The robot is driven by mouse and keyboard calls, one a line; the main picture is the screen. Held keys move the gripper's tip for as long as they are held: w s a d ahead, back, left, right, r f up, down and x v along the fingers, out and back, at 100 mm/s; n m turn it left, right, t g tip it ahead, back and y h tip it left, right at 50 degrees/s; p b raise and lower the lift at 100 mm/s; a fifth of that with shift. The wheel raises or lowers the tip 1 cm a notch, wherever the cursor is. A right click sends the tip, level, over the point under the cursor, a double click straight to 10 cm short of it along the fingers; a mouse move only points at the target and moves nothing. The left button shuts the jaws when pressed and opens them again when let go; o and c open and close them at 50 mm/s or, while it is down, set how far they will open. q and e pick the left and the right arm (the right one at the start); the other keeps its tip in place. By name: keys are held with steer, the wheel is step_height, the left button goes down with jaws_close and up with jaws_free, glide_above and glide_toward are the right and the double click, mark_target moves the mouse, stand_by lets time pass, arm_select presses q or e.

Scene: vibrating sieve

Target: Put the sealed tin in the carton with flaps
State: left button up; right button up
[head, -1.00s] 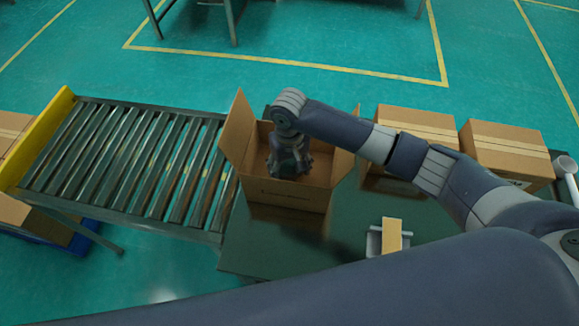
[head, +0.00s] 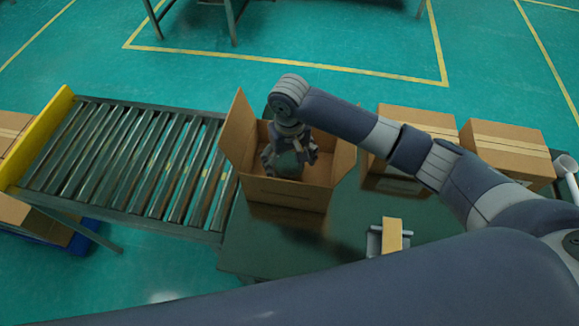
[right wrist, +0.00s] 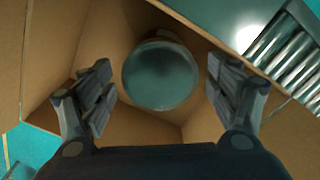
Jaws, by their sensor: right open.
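The open carton with flaps (head: 285,195) stands on the dark green table, its flaps spread. My right gripper (head: 289,160) is over the carton's opening, pointing down, with its fingers apart. In the right wrist view the sealed tin (right wrist: 160,75), with a round grey-green lid, is inside the carton, close to one wall. It lies between and beyond the open fingers (right wrist: 162,95), and I see no finger touching it. In the head view the tin is hidden by the carton wall and the gripper. My left gripper is not in view.
A roller conveyor (head: 125,155) with a yellow end plate is left of the carton. Closed cartons (head: 508,150) stand at the right. A small holder with a tan block (head: 391,235) sits on the table (head: 270,250) in front. The table's front area is mostly clear.

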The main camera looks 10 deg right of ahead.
step_height(320, 180, up, 9)
steer(key=shift+f+b, duration=0.1)
steer(key=shift+b, duration=0.3)
steer(key=shift+f, duration=0.1)
